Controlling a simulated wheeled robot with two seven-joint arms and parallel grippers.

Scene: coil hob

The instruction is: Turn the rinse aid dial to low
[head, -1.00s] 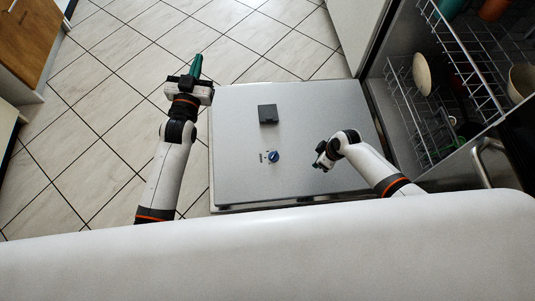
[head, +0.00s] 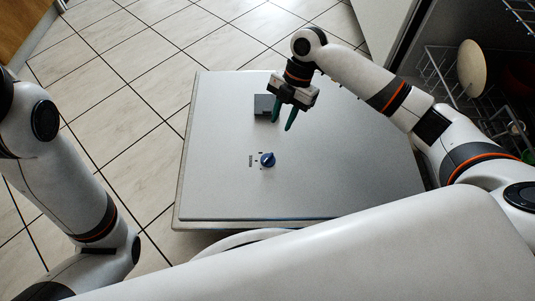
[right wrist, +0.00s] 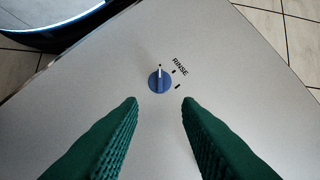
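The rinse aid dial (head: 267,159) is a small blue knob with a white pointer line on the inner face of the lowered dishwasher door (head: 340,180). In the right wrist view the dial (right wrist: 160,79) sits beyond and between my fingertips, with the word RINSE and small dark marks beside it. The pointer lines up with the mark at the top of that picture. My right gripper (head: 282,124) has green fingers, open and empty, above the door and apart from the dial. In the right wrist view its fingers (right wrist: 159,102) stand wide apart. My left gripper is out of view.
A dark square dispenser lid (head: 264,105) lies on the door, partly behind my right gripper. A wire rack (head: 450,88) with a cream plate (head: 472,66) stands inside the dishwasher at right. Tiled floor (head: 120,70) lies left of the door.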

